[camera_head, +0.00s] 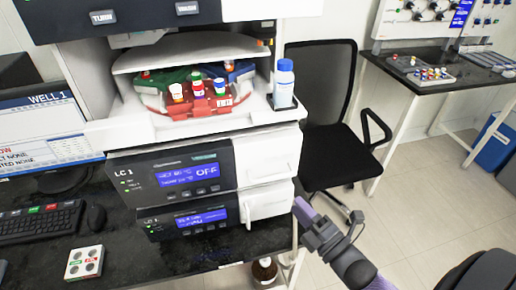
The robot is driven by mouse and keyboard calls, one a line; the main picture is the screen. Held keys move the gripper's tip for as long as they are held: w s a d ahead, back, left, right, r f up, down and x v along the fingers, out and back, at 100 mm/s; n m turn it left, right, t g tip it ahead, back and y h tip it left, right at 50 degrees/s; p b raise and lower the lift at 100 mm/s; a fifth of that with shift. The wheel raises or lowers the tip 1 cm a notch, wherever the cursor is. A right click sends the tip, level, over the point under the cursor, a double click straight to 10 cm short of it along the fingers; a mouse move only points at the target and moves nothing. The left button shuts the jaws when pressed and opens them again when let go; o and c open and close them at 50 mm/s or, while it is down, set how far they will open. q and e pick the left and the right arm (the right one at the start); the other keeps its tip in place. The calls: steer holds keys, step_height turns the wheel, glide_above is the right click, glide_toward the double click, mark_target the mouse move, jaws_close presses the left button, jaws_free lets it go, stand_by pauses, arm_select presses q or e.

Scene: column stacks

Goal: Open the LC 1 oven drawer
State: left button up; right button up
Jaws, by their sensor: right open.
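The drawer front looks flush with the unit. A lower unit (190,217) with its own blue screen and white front (267,203) is directly beneath. My right gripper (305,210) is open, just right of the lower unit's front, below the LC 1 drawer front. Its fingertips are partly hard to make out, and I cannot tell whether they touch anything. My left gripper is not in view.
A tray of capped bottles (198,105) and a blue-capped bottle (284,82) stand above the oven. A black chair (325,125) is behind my right arm. A keyboard (38,222) and a small white block (84,262) lie left. A brown bottle (264,270) stands below the bench edge.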

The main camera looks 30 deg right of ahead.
mark_target(272, 178)
steer(key=x, duration=1)
steer(key=shift+s+a+r, duration=0.1)
steer(key=shift+r, duration=0.15)
steer(key=shift+c, duration=0.2)
jaws_close()
stand_by(0.3)
stand_by(0.4)
